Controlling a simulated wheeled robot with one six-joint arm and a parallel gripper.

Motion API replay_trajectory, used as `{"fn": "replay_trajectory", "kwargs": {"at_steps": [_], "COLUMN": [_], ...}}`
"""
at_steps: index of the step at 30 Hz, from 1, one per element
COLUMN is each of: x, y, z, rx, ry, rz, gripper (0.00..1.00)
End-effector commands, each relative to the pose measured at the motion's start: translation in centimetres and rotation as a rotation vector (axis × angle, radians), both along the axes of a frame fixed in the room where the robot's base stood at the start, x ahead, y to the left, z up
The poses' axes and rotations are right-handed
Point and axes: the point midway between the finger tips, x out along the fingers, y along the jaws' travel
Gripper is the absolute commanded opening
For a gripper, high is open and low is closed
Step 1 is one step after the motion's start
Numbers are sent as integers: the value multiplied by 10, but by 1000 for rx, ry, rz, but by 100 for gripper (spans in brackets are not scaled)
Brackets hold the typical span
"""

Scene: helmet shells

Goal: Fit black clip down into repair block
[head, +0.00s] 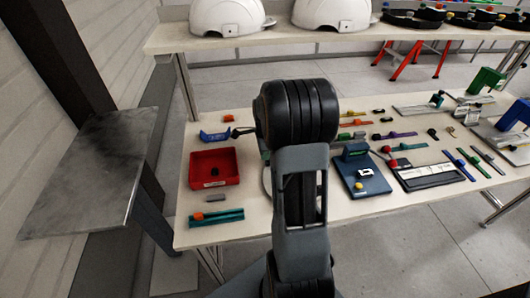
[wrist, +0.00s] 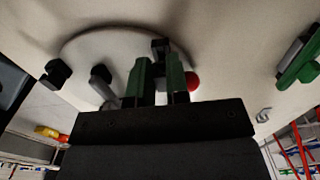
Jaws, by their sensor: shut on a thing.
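In the wrist view, my gripper (wrist: 158,72) has its two green fingers close together. They are shut on a small dark piece, the black clip (wrist: 160,46), which shows at the fingertips. The clip is over or near a pale round disc (wrist: 85,42); whether it touches anything is unclear. In the head view my arm hides the gripper and the clip. I cannot pick out the repair block for certain.
A red ball (wrist: 193,80) shows just beside the fingers, and a black knob (wrist: 57,73) is at left. In the head view, a red tray (head: 213,168) and blue cradle (head: 215,135) stand left of my arm. A dark blue fixture (head: 373,186) stands right.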

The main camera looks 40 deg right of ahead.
Motion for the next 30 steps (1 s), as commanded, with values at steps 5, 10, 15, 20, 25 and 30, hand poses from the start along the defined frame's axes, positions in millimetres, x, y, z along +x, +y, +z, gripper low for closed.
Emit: {"fn": "replay_trajectory", "kwargs": {"at_steps": [5,10,15,20,25,30], "x": [0,0,0,0,0,0], "y": [0,0,0,0,0,0], "z": [-5,-9,-13,-17,-22,-23], "rx": [0,0,0,0,1,0], "ry": [1,1,1,1,2,1], "rz": [0,0,0,0,0,0], "gripper": [0,0,0,0,0,21]}}
